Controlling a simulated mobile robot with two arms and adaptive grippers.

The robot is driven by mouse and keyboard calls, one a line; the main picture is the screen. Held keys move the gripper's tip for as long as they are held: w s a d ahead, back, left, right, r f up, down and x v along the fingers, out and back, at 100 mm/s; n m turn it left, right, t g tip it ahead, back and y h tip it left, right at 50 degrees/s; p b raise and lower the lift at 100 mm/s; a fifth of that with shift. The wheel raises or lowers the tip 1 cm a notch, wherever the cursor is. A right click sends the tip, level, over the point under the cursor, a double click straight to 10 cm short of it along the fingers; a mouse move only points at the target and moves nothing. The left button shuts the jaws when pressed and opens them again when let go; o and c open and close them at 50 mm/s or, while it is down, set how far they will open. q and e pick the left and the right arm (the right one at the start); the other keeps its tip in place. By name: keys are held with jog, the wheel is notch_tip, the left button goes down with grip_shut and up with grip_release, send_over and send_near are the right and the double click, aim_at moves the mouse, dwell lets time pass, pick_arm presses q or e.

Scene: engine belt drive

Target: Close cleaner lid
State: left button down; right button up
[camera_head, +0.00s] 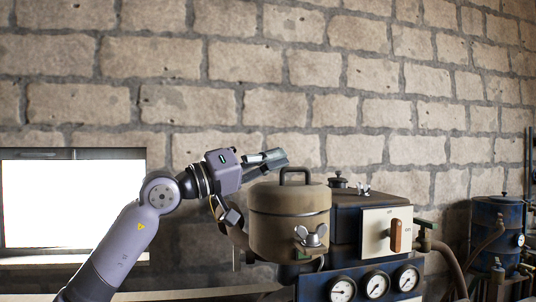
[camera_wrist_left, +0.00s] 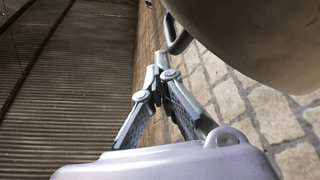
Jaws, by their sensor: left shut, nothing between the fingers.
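The cleaner is a tan-brown round canister (camera_head: 289,228) on the machine. Its lid (camera_head: 290,196) sits on top, with an arched handle (camera_head: 294,172), and looks level; I cannot tell whether it is fully seated. A wing nut (camera_head: 311,236) is on the canister's front. My left gripper (camera_head: 275,158) is at the upper left of the lid, beside the handle, shut and empty. In the left wrist view the fingertips (camera_wrist_left: 160,62) meet, with the lid's rounded side (camera_wrist_left: 265,40) at the upper right and the handle (camera_wrist_left: 178,35) beyond the tips. My right gripper is not in view.
A pale panel with a brown lever (camera_head: 397,235) stands right of the canister, above several round gauges (camera_head: 375,284). A blue tank (camera_head: 497,232) with hoses is at the far right. A brick wall (camera_head: 260,60) stands behind; space above the lid is clear.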

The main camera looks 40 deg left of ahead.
pick_arm(q)
jog(key=shift+d+f, duration=0.15)
jog(key=shift+f, duration=0.25)
jog(key=shift+s+f, duration=0.1)
jog(key=shift+s, duration=0.05)
jog(key=v, duration=1.2)
dwell(0.6)
